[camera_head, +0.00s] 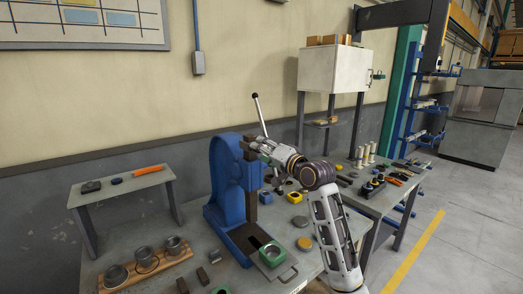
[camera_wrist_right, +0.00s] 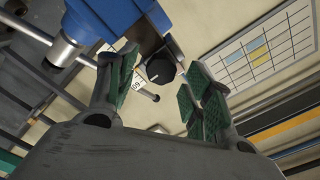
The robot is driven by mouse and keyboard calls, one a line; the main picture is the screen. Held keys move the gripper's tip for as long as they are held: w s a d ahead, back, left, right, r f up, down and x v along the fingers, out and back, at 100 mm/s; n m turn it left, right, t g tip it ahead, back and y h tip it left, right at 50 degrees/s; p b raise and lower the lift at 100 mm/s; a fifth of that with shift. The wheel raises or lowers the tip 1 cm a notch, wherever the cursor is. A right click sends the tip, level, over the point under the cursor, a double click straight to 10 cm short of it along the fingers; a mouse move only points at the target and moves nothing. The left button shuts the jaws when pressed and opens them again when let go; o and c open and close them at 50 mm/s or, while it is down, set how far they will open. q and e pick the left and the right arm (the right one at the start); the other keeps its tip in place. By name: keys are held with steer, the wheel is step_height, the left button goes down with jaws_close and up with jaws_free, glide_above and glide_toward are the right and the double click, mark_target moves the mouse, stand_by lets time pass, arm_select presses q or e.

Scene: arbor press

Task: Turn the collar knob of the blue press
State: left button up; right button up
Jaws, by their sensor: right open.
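The blue press (camera_head: 228,178) stands upright on the grey workbench in the head view. Its blue body also fills the top left of the right wrist view (camera_wrist_right: 98,18). A dark round knob (camera_wrist_right: 160,70) on the press shows in the right wrist view, between and just beyond my right fingertips, with no visible contact. In the head view the knob is hidden by my gripper. My right gripper (camera_head: 256,148) is at the press head, its green-padded fingers spread and empty. My left gripper is not in view.
The press lever (camera_head: 260,115) rises close to my right gripper. A green-framed block (camera_head: 272,254) sits at the press base. Metal cups on a wooden board (camera_head: 150,273) and a small raised shelf (camera_head: 122,185) stand to the left. Several loose parts lie right of the press.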

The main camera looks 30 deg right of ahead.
steer(key=s, duration=1)
steer(key=shift+d, duration=0.4)
steer(key=shift+s, duration=0.1)
